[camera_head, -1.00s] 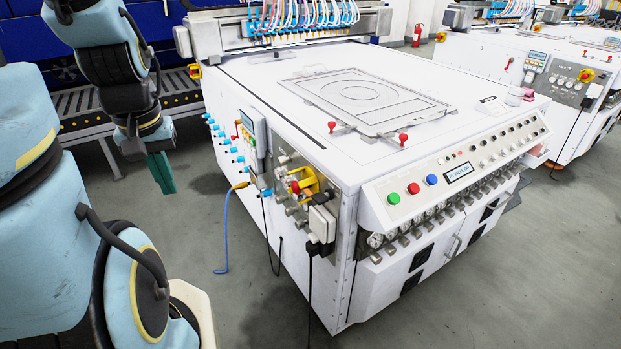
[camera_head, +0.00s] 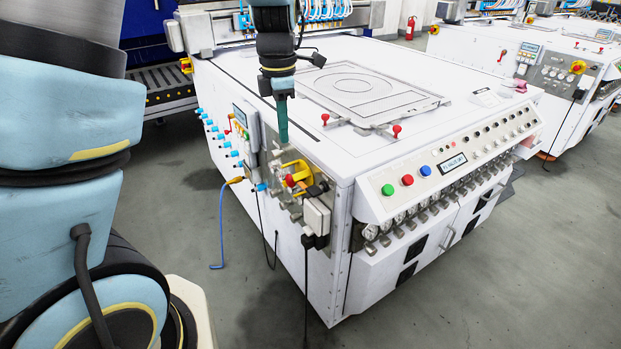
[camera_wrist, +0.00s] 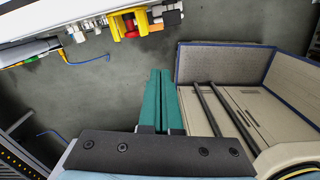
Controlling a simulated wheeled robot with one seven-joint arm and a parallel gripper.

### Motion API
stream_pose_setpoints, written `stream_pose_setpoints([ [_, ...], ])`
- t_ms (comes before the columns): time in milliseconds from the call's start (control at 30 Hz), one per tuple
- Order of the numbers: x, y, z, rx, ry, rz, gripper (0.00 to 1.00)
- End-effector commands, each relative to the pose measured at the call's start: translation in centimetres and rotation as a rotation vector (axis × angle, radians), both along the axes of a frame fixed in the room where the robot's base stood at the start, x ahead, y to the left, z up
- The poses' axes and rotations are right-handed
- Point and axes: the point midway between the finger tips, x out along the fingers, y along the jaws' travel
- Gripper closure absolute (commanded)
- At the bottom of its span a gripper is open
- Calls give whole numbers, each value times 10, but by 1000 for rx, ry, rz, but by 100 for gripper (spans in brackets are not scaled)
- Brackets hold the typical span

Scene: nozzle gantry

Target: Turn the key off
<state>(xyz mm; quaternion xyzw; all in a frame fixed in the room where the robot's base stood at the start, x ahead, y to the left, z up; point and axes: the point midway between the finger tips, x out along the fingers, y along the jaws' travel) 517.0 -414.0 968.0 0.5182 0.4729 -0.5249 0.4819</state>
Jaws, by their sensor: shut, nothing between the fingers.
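A red knob (camera_head: 291,180) sits on a yellow plate (camera_head: 299,170) among metal fittings, on the left side panel of the white machine. It looks like the key switch, but a separate key cannot be made out. The red knob (camera_wrist: 131,29) and yellow part (camera_wrist: 116,24) also show at the top of the wrist view, beyond my fingertips. My gripper (camera_head: 283,138) has green fingers, shut and empty, pointing down just above the panel in the head view. In the wrist view my gripper (camera_wrist: 159,72) is apart from the knob, with floor visible between.
A white box with a black plug (camera_head: 317,218) is right of the knob, with hanging black cables. A blue cable (camera_head: 221,225) hangs at the left. Green, red and blue buttons (camera_head: 407,180) line the front console. Grey floor is clear left of the machine.

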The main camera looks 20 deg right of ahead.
Motion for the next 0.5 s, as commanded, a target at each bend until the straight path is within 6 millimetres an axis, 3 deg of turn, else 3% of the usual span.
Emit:
stream_pose_setpoints([
  [33, -4, -17, 0, 5, 0, 59, 100],
  [200, -12, -49, 2, 15, 3, 231, 100],
  [500, -15, -56, 3, 16, 4, 283, 100],
])
